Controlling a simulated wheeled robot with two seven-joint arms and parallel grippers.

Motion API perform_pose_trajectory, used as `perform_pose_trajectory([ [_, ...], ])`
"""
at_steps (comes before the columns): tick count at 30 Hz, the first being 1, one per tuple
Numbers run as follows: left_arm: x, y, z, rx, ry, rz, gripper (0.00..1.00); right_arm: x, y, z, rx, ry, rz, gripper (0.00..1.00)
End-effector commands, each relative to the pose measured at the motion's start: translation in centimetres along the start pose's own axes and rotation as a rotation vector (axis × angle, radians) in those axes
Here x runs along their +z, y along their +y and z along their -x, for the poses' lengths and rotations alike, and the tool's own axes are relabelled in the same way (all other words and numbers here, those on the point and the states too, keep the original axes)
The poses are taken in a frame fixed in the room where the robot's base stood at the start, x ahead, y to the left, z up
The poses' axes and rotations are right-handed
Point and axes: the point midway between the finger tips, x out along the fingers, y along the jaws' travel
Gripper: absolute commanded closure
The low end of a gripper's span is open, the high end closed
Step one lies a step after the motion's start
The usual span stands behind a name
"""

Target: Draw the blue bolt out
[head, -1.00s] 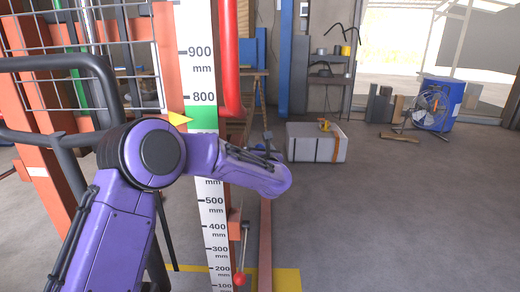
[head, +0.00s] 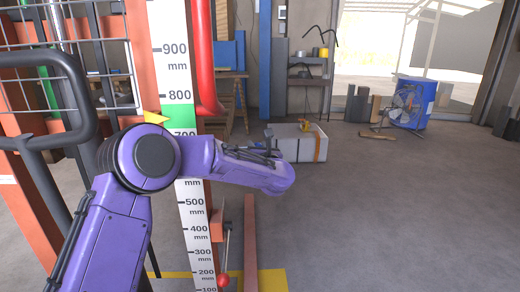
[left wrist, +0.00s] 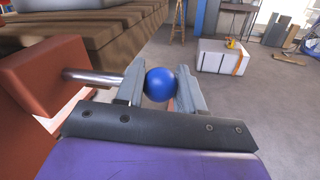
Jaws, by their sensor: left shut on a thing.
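The blue bolt's round blue knob (left wrist: 160,84) shows in the left wrist view, between the two grey fingers of my left gripper (left wrist: 160,78). The gripper is shut on it. A bare silver shaft (left wrist: 93,77) runs from the orange block (left wrist: 43,75) on the left to the left finger, in line with the knob. Whether the shaft's far end is still inside the block is hidden. In the head view my purple left arm crosses in front of the height scale, and neither the bolt nor the left fingers can be made out. My right gripper is not in view.
The white height scale (head: 172,70) stands on the orange frame, with a red-knobbed lever (head: 224,278) low beside it. A black rail (head: 92,66) and wire mesh are at the left. A white box (head: 297,146) stands behind on the floor. The floor to the right is open.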

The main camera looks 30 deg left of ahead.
Motion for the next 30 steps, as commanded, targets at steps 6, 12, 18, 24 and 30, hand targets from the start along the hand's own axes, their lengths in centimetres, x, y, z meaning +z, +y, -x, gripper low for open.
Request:
perform_pose_trajectory([
  [6, 0.3, -0.3, 0.1, -0.009, -0.006, 0.000, 0.40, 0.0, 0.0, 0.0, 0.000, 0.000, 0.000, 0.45],
  [12, 0.2, 0.0, 0.0, -0.003, -0.003, 0.000, 0.40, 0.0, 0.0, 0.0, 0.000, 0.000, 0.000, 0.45],
  [18, 0.2, -0.1, 2.1, -0.006, -0.003, -0.001, 0.40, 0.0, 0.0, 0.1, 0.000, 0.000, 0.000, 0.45],
  [24, 0.3, -0.2, 7.0, -0.009, -0.005, -0.002, 0.40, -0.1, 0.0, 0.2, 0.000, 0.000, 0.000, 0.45],
  [30, 0.2, -0.2, 10.1, -0.007, -0.004, -0.002, 0.40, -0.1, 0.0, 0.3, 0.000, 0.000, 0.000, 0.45],
])
